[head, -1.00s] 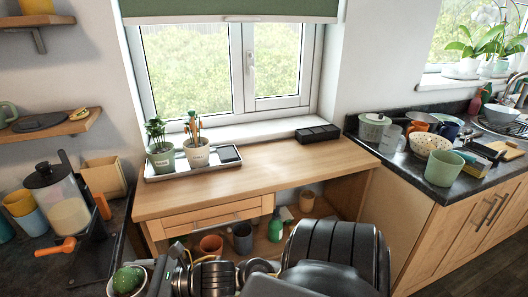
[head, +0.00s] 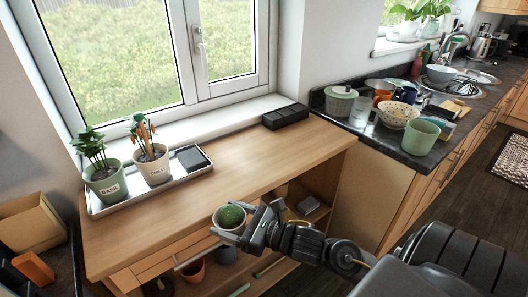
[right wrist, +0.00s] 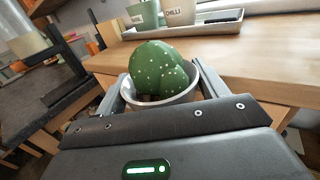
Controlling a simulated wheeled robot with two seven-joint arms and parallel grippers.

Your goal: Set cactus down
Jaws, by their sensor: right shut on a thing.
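A round green cactus (head: 231,215) with pale dots sits in a small whitish pot (head: 228,226). My right gripper (head: 235,228) is shut on the pot and holds it upright at the front edge of the wooden table (head: 230,180). In the right wrist view the cactus (right wrist: 160,68) fills the middle, and its pot (right wrist: 150,108) is between the two fingers. The tabletop shows just beyond it. My left gripper is in neither view now.
A tray (head: 123,199) at the table's back left holds a basil pot (head: 106,186), a chilli pot (head: 152,166) and a dark flat square (head: 193,158). A black box (head: 286,115) stands at the back right. The middle of the tabletop is clear.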

